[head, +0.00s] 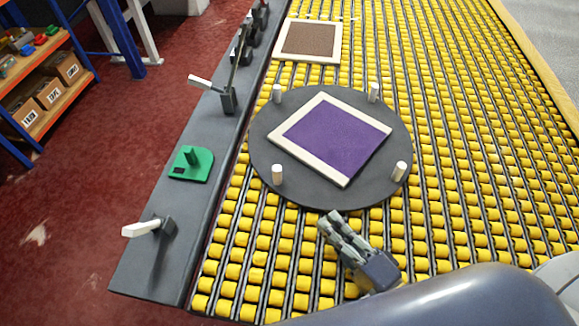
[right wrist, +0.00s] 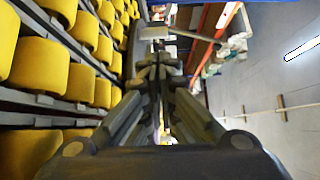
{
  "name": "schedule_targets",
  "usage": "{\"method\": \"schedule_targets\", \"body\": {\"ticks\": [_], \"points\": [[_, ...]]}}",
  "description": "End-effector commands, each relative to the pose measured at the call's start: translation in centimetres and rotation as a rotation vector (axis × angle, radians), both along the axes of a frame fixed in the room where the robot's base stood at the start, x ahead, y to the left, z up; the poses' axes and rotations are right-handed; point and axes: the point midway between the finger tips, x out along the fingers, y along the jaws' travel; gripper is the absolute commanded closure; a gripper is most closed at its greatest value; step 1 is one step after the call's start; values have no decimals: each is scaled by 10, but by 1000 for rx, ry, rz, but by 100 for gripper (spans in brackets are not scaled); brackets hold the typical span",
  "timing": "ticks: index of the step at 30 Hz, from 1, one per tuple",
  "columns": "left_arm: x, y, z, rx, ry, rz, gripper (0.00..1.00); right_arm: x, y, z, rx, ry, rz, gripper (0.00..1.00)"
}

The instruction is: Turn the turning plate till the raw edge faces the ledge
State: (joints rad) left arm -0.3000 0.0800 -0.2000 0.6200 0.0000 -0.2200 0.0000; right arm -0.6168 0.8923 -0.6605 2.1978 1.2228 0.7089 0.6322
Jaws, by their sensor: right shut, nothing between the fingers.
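The turning plate (head: 265,158) is a dark grey disc on the yellow rollers, with several white pegs (head: 278,174) standing near its rim. A purple rug (head: 335,135) lies on it, set askew. Cream binding shows along three of its sides; the lower-right side shows none and looks raw. That side faces away from the grey ledge (head: 200,145), which runs along the left. My right gripper (head: 331,222) is shut and empty, just off the plate's near rim, between the two near pegs; its fingers also meet in the right wrist view (right wrist: 159,68). My left gripper is out of view.
The ledge carries white-handled levers (head: 148,228) and a green piece (head: 190,164). A brown bound rug (head: 308,41) lies on the rollers beyond the plate. Rollers right of the plate are clear. An orange shelf with boxes (head: 62,68) stands at far left.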

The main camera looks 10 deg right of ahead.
Motion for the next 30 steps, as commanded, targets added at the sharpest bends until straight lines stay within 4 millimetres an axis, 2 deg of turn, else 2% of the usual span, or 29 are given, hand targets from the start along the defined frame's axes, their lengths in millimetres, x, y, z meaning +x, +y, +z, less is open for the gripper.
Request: {"method": "schedule_targets", "body": {"ticks": [5,21,30], "points": [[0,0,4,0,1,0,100,16,6,2,1,-4,-3,100],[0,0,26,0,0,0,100,104,41,2,2,-2,-1,100],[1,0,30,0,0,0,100,127,51,0,0,-1,1,100]]}}
